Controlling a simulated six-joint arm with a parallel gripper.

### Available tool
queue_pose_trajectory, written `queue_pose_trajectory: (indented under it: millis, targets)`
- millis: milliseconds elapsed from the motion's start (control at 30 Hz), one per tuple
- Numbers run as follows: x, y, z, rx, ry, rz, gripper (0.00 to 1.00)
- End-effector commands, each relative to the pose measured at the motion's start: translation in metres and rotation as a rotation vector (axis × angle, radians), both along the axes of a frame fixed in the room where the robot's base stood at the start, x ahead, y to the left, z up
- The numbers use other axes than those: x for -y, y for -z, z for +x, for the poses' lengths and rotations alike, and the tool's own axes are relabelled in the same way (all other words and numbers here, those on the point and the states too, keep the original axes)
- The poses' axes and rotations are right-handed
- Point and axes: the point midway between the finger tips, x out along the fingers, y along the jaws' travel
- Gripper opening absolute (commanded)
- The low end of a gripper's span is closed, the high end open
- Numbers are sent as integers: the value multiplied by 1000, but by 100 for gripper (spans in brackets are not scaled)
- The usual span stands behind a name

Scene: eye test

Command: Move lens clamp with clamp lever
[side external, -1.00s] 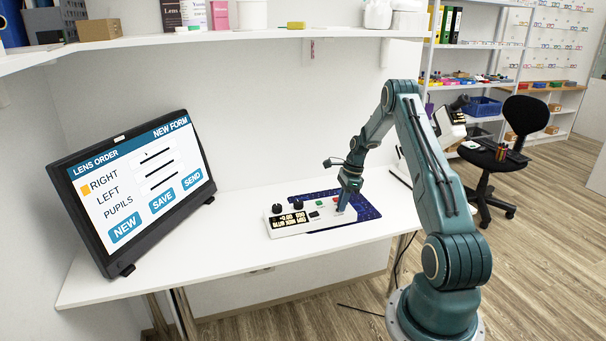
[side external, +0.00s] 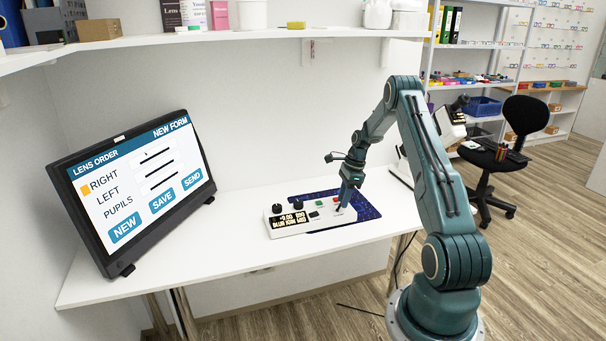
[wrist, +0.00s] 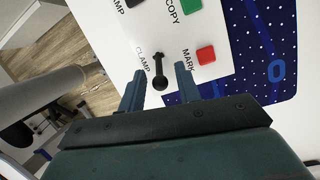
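The white device (side external: 300,228) lies on the desk with a lit display, dark knobs and buttons. In the wrist view, the black clamp lever (wrist: 160,82) has a round knob and sits beside the printed word CLAMP. My gripper (wrist: 159,70) has its two blue fingers apart, one on each side of the lever, with visible gaps. Nothing is held. In the side view, my gripper (side external: 342,205) points down over the right end of the device. I cannot make out the lens clamp in either view.
A red MARK button (wrist: 206,54) is close right of the fingers, and a green COPY button (wrist: 200,4) is farther up. A blue dotted mat (side external: 368,208) lies under the device. The monitor (side external: 140,190) stands left. The desk between is clear.

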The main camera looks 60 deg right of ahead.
Motion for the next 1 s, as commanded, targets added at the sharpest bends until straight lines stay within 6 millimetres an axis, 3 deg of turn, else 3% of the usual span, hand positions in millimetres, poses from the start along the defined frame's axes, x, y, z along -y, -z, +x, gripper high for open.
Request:
queue_pose_trajectory:
  millis: [600, 1000]
  targets:
    - [20, -87, -14, 0, 3, -3, 33]
    - [21, -98, -16, -4, 1, -2, 33]
